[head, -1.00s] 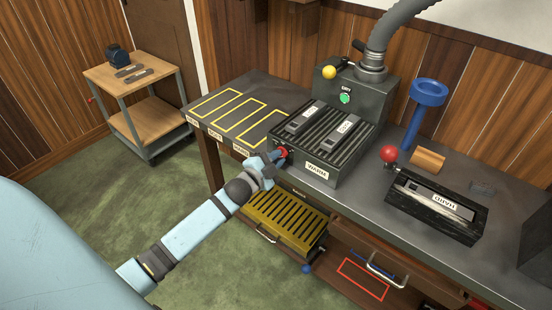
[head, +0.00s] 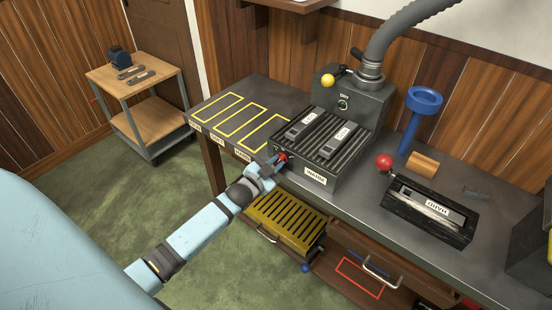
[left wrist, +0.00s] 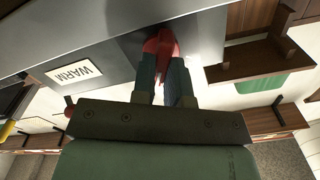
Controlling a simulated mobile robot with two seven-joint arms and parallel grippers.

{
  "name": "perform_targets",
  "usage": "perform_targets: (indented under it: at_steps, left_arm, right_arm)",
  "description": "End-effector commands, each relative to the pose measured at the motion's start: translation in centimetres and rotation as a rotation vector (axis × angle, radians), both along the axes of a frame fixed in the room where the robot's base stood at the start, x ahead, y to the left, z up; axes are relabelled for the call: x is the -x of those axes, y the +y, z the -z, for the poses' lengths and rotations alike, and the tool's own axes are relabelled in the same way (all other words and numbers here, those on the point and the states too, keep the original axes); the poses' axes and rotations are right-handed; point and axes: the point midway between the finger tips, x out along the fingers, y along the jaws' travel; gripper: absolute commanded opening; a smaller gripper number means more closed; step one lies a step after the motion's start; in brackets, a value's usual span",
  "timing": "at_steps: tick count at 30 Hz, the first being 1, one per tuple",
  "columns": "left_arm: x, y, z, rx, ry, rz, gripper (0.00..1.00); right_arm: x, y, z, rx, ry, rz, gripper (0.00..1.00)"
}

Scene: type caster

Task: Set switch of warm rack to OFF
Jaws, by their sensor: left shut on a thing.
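The warm rack (head: 338,150) is a dark ribbed box on the bench, with two labelled blocks lying on top. Its WARM label (head: 315,175) is on the front face and also shows in the left wrist view (left wrist: 74,72). A red switch knob (left wrist: 162,44) sticks out of the rack's face, left of the label in the head view. My left gripper (head: 278,162) is shut on this red switch, its two fingers on either side of it in the left wrist view. The fingers hide part of the switch. My right gripper is not in view.
Behind the rack stands a dark unit (head: 352,108) with a yellow ball knob and a hose. To the right are a blue stand (head: 424,98), a wooden block (head: 423,163) and a black HARD box (head: 430,212). Yellow-outlined spaces (head: 215,110) lie empty at left.

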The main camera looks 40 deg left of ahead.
Motion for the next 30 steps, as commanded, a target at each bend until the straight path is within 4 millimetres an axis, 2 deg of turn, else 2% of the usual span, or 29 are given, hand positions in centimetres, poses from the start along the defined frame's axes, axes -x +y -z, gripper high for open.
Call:
perform_targets:
  at_steps: [9,15,30]
  left_arm:
    - [0.0,0.1,-0.2,0.266,0.023,0.000,0.00]
    - [0.0,0.2,-0.1,0.385,0.031,0.000,0.00]
    - [0.0,0.2,0.0,0.485,0.039,0.000,0.00]
  right_arm:
    - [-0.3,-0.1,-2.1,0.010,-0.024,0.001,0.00]
    - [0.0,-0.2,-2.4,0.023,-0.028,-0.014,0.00]
    - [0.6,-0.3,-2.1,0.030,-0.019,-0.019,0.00]
